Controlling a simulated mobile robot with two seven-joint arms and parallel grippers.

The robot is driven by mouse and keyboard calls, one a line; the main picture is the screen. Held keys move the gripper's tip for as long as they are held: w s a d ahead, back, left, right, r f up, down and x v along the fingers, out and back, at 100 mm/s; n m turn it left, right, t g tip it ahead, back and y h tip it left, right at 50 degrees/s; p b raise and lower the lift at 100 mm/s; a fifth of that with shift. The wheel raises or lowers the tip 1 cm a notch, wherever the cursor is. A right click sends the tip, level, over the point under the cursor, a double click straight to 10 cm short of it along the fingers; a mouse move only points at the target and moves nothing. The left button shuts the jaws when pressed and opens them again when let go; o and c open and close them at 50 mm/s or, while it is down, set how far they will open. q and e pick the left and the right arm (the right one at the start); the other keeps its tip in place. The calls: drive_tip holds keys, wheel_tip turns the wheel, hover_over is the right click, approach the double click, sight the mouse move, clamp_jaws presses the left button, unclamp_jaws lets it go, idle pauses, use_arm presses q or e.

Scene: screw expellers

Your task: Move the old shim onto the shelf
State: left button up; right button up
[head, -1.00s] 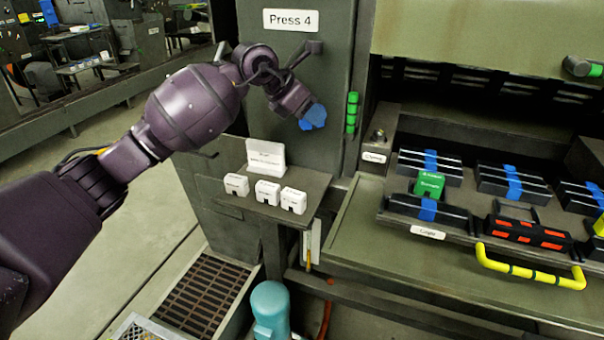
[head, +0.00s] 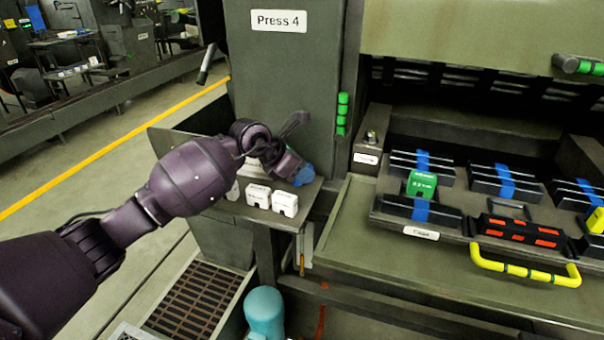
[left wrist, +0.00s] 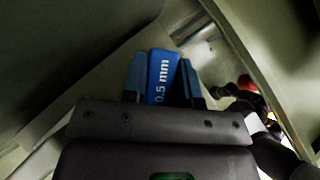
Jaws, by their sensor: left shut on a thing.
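My left gripper (head: 298,172) is shut on a blue shim marked "0.5 mm" (left wrist: 162,78), which sits between the two fingers in the left wrist view. In the head view only a small blue patch shows at the fingertips, and shim and fingers are hard to tell apart there. The gripper is low over the right part of the small shelf (head: 309,198) below the "Press 4" sign. I cannot tell whether the shim touches the shelf. My right gripper is not in view.
White blocks (head: 286,203) stand on the shelf just left of the gripper; my arm partly hides that side. To the right, a tray holds black bars with blue bands (head: 422,210), a green block (head: 421,185) and a yellow handle (head: 525,270).

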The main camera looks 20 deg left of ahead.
use_arm(q)
drive_tip(key=shift+f, duration=0.4)
drive_tip(key=shift+f, duration=0.15)
drive_tip(key=o, duration=0.9)
drive_tip(key=shift+o, duration=0.2)
drive_tip(key=shift+a+r, duration=0.1)
drive_tip(key=shift+r, duration=0.2)
drive_tip(key=p+v, duration=0.1)
drive_tip(key=v, duration=1)
drive_tip(key=shift+s+a+r, duration=0.15)
drive_tip(key=shift+s+r, duration=0.05)
drive_tip(key=shift+r, duration=0.05)
drive_tip(key=shift+r, duration=0.1)
